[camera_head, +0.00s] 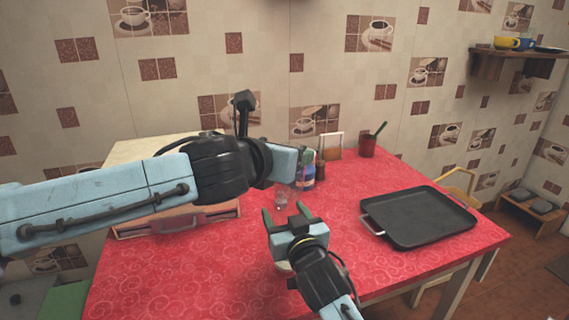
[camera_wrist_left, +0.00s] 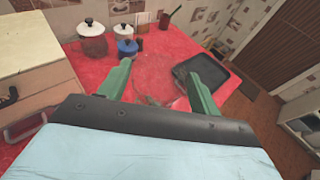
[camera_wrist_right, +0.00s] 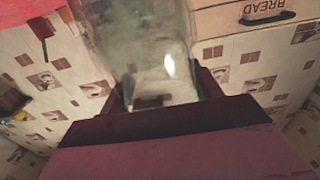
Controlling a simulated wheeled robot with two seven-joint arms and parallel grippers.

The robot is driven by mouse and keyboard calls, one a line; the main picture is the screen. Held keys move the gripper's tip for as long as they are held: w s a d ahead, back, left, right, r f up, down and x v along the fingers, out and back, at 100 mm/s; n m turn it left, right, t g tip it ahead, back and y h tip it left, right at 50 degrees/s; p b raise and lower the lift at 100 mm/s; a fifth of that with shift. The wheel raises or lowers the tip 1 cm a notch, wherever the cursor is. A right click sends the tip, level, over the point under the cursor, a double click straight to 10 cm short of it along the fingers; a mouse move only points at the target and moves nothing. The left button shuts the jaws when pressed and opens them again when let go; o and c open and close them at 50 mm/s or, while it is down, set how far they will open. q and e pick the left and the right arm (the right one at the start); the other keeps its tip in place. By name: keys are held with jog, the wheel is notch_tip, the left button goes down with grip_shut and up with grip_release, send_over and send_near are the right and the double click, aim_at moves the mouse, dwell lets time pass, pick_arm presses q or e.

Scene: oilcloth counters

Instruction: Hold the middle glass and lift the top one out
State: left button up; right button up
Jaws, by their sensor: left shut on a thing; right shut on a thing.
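A clear glass (camera_head: 281,201) shows in the head view between my two grippers, near the middle of the red table. My right gripper (camera_head: 286,213) is shut on glass; in the right wrist view, clear glass (camera_wrist_right: 145,50) fills the space between its fingers. My left gripper (camera_wrist_left: 162,88) comes in above it from the left. Its green fingers stand apart in the left wrist view, with faint clear glass (camera_wrist_left: 150,98) between them. I cannot make out the separate glasses or where one ends and another begins.
A black tray (camera_head: 418,218) lies on the right of the red table (camera_head: 215,278). A bread box (camera_head: 225,211) is at the left, under my left arm. The front right of the table is clear.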

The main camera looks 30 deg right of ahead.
jog(key=o, duration=1.2)
jog(key=v, duration=1.2)
jog(key=shift+s, duration=0.1)
